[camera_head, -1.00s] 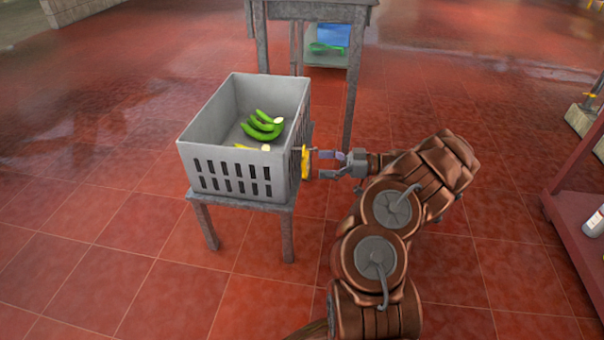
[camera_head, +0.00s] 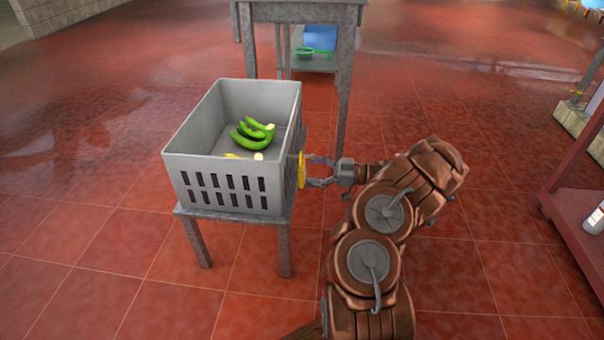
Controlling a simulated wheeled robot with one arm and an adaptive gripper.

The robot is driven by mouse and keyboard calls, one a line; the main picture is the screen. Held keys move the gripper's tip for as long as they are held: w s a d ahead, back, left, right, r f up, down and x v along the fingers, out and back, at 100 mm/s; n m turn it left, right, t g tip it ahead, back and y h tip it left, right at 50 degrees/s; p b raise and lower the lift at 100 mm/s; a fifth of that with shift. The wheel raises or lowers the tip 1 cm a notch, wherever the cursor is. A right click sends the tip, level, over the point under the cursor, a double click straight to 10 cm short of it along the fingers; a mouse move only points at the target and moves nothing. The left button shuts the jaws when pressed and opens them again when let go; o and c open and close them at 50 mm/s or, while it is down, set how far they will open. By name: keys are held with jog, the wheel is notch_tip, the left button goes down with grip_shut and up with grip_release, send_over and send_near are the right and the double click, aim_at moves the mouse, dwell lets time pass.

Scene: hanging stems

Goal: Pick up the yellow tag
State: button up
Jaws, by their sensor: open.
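The yellow tag (camera_head: 301,170) hangs against the right outer side of the grey crate (camera_head: 230,196), seen nearly edge-on. My gripper (camera_head: 308,170) is at the tag from the right, with its jaws open and the fingertips close to it. I cannot tell whether the fingers touch the tag or stand around it. How the tag is hung is too small to make out.
Green bananas (camera_head: 253,134) and a yellow piece (camera_head: 244,156) lie inside the crate. The crate stands on a small grey table (camera_head: 283,238). A taller grey table (camera_head: 300,12) stands behind. A red shelf (camera_head: 580,215) is at the right. The tiled floor in front is clear.

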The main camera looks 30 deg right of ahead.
aim_at(304, 169)
jog(key=b+x, duration=0.1)
jog(key=x, duration=0.2)
jog(key=shift+a+r, duration=0.1)
jog(key=c, duration=1)
jog(key=shift+r, duration=0.1)
